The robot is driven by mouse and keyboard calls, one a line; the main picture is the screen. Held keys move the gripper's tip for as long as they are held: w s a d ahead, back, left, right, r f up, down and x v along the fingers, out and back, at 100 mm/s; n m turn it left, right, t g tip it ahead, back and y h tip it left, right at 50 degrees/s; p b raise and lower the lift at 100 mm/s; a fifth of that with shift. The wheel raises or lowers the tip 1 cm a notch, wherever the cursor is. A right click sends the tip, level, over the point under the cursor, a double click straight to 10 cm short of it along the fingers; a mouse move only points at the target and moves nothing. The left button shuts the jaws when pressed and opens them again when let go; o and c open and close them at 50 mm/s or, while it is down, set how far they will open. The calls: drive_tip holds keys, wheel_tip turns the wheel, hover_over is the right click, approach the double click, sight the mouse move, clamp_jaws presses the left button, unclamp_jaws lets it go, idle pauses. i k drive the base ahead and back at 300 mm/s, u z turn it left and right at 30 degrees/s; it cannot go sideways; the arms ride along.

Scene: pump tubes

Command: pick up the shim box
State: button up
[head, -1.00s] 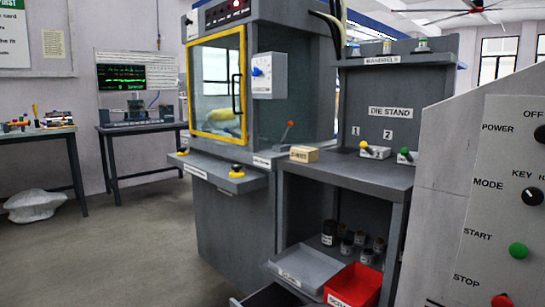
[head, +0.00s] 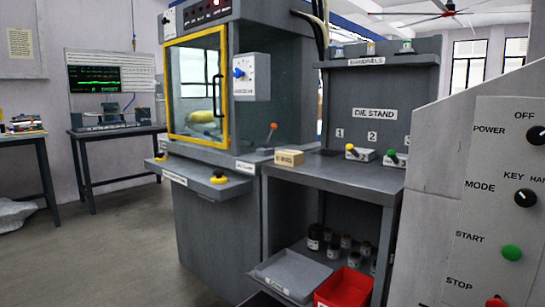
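The shim box is most likely the small tan box (head: 289,158) with a dark label, too small to read with certainty. It sits on the left front part of the grey die stand bench top (head: 335,176), near the press cabinet. Nothing touches it from above. My gripper is not in view.
A grey control panel (head: 470,200) with knobs and buttons fills the right foreground. The press cabinet with a yellow-framed door (head: 197,85) stands left of the bench. A grey tray (head: 290,275) and a red bin (head: 345,288) sit low under the bench. Floor at left is open.

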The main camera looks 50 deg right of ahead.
sight(288, 158)
drive_tip(key=i, duration=3.45)
drive_tip(key=z, duration=3.15)
